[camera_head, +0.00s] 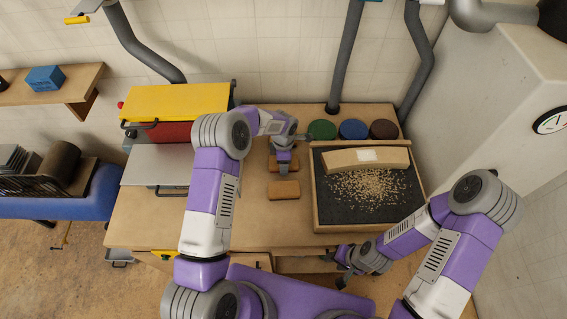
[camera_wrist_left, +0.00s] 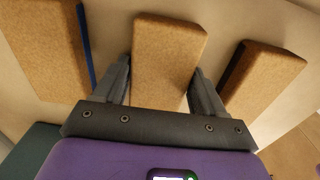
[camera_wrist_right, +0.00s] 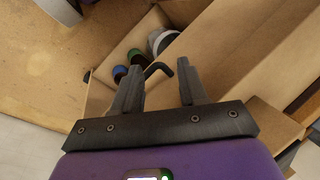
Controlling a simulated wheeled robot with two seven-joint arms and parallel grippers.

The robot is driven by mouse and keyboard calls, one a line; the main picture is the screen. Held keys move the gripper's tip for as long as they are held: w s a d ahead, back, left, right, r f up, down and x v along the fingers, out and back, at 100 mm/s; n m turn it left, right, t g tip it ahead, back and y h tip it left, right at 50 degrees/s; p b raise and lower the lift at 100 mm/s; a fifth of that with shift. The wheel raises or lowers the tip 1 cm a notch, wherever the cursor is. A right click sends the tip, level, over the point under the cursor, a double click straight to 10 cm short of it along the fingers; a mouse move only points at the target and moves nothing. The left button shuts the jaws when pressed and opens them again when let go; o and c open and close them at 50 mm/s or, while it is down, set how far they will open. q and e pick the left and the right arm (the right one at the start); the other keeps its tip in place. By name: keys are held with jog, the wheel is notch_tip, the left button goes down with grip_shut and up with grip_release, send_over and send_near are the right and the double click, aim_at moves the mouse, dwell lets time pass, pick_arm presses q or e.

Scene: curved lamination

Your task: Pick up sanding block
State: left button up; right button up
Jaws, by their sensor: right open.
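Several tan sanding blocks lie on the wooden bench. In the head view, the front block (camera_head: 283,189) is in full view, and another block (camera_head: 275,163) is partly hidden by my left gripper (camera_head: 284,164). In the left wrist view, the middle block (camera_wrist_left: 168,50) lies between the fingers of my left gripper (camera_wrist_left: 162,82), one finger along each side; whether they press on it I cannot tell. A left block (camera_wrist_left: 45,50) and a right block (camera_wrist_left: 264,72) flank it. My right gripper (camera_wrist_right: 160,85) is open, low at the bench front, around a dark bent handle (camera_wrist_right: 158,69).
A dark tray (camera_head: 327,215) with wood chips and a curved wooden piece (camera_head: 365,158) stands right of the blocks. Green (camera_head: 322,130), blue (camera_head: 354,129) and brown discs (camera_head: 384,129) lie behind. A yellow-topped machine (camera_head: 178,102) is at left. An open drawer shows below my right gripper.

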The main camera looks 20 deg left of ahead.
pick_arm(q)
jog(key=shift+c, duration=1.4)
jog(key=shift+r, duration=0.1)
notch_tip(320, 180, up, 10)
jog(key=shift+f+p, duration=0.1)
jog(key=shift+p, duration=0.45)
